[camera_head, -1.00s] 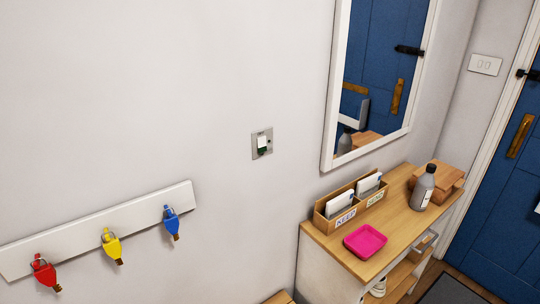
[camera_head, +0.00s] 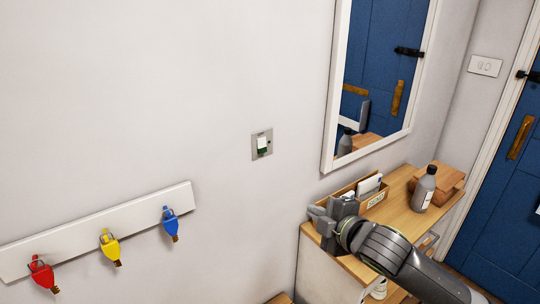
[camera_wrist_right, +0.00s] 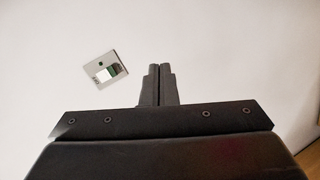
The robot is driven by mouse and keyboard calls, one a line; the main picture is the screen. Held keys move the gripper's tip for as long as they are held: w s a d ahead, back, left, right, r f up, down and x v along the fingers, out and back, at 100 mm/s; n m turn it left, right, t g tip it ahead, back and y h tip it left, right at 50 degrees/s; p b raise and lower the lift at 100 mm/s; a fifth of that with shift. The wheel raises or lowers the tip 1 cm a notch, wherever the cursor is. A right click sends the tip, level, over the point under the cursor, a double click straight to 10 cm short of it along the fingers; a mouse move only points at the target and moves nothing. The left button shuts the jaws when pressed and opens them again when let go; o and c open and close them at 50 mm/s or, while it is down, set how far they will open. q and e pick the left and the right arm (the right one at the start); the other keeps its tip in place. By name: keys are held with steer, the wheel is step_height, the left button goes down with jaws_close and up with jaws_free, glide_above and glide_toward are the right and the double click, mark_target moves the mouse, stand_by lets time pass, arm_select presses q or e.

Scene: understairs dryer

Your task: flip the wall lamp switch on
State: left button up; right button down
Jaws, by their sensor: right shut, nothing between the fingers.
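The wall switch (camera_head: 262,143) is a small grey plate with a white and green rocker, set on the pale wall left of the mirror. It also shows in the right wrist view (camera_wrist_right: 106,69), tilted, up and left of the fingers. My right gripper (camera_head: 318,215) is in front of the cabinet, to the right of and below the switch in the head view, apart from it. Its fingers (camera_wrist_right: 159,70) are shut together and empty in the wrist view. My left gripper is not in view.
A white rail with red, yellow and blue key tags (camera_head: 110,247) is on the wall at lower left. A wooden cabinet top (camera_head: 400,205) holds a letter organiser (camera_head: 371,188), a grey bottle (camera_head: 424,187) and a wooden box (camera_head: 440,181). A mirror (camera_head: 380,80) hangs above. Another switch (camera_head: 485,66) is near the blue door.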

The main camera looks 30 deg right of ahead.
mark_target(263, 151)
step_height(263, 151, up, 9)
steer(key=w+a+n+t+y, duration=0.1)
steer(key=w+n+t+y, duration=0.1)
steer(key=n, duration=0.3)
steer(key=shift+w, duration=0.4)
steer(key=shift+a, duration=0.1)
steer(key=w+p, duration=0.1)
steer(key=w, duration=0.3)
steer(key=w+a+f+p, duration=0.1)
steer(key=w, duration=0.4)
steer(key=w+a+p, duration=0.1)
steer(key=w, duration=0.3)
steer(key=shift+w+f+p, duration=0.3)
steer(key=shift+w, duration=0.05)
